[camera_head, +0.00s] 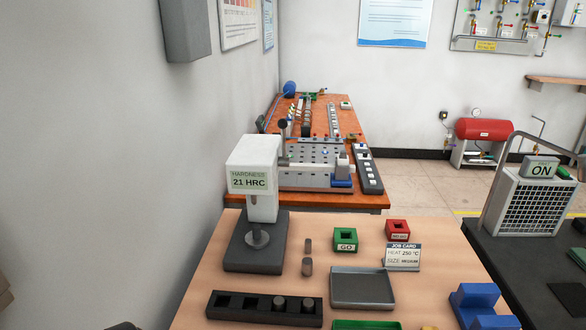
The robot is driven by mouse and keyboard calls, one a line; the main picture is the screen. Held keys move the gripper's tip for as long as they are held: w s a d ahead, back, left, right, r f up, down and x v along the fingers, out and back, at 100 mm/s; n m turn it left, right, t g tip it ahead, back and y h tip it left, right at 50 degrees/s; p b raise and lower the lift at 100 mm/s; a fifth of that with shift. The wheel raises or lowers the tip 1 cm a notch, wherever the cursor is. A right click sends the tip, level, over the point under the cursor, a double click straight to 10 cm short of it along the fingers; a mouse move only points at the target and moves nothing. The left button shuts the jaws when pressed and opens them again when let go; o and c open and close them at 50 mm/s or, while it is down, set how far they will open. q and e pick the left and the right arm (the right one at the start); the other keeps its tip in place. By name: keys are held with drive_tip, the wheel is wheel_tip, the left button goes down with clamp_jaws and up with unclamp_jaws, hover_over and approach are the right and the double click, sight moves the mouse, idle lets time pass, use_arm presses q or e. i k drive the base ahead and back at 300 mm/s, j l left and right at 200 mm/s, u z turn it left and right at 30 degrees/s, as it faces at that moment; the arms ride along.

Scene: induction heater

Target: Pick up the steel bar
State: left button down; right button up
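A short grey-brown cylinder (307,267) stands on the near wooden table, and a slimmer one (308,245) stands just behind it. Two more dark round bars, a left one (280,303) and a right one (308,304), sit in the right part of a black rack (262,317) at the table's front. The rack's left square slots look empty. I cannot tell which of these is the steel bar. Neither of my grippers is recognisable in the head view, and no gripper touches any of the bars.
A hardness tester (254,185) reading 21 HRC stands behind the rack. A grey tray (362,287) lies right of the bars. Green GO gauge (345,240), red gauge (397,230), job card (403,256) and blue block (474,303) stand nearby. A heater unit (530,205) shows ON.

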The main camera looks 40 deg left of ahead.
sight(256, 233)
drive_tip(key=u, duration=1.65)
drive_tip(key=l+u, duration=0.1)
drive_tip(key=u, duration=0.25)
drive_tip(key=l+u, duration=0.1)
drive_tip(key=u, duration=0.25)
